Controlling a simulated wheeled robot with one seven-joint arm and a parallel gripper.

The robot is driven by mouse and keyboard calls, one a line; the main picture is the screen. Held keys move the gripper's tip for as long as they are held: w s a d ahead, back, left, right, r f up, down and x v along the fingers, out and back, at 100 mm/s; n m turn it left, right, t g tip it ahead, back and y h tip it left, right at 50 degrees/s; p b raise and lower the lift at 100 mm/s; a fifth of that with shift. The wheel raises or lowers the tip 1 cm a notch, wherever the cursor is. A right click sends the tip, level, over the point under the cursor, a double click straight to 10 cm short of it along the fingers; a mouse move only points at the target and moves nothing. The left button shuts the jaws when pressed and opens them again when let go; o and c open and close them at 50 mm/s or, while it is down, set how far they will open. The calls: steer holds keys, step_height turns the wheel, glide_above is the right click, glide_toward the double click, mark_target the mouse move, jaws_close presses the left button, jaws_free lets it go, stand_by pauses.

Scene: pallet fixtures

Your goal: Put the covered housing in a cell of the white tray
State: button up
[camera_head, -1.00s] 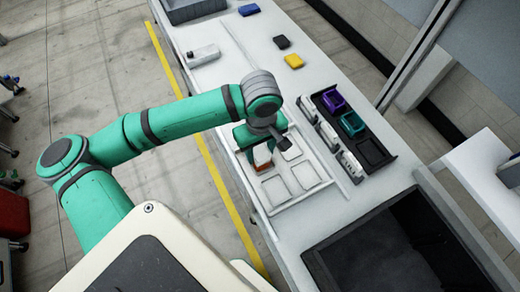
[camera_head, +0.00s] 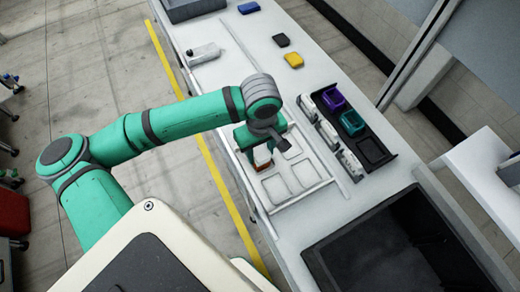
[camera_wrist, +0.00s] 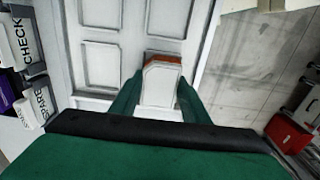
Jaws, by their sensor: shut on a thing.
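The covered housing (camera_head: 262,156) is a small block with a white top and an orange-red side. In the wrist view the housing (camera_wrist: 160,83) sits between my green fingers, its orange edge at the far end. My gripper (camera_head: 265,150) is shut on it; in the wrist view the fingers (camera_wrist: 158,100) flank its sides. The white tray (camera_head: 300,194) has several shallow cells and lies under my gripper. The tray also shows in the wrist view (camera_wrist: 132,35). The housing is over the tray's far-left part in the head view. I cannot tell whether it touches the cell floor.
A black tray (camera_head: 392,160) with a purple box (camera_head: 334,99) and a teal box (camera_head: 351,123) stands right of the white tray, beside several white labelled blocks. A large black bin (camera_head: 390,250) lies nearer. Blue, black and yellow pieces (camera_head: 293,60) lie farther off.

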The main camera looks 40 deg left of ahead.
steer(key=shift+f, duration=0.25)
steer(key=o, duration=1.2)
steer(key=shift+r, duration=0.1)
step_height(320, 180, up, 11)
steer(key=shift+f, duration=0.15)
steer(key=shift+w, duration=0.1)
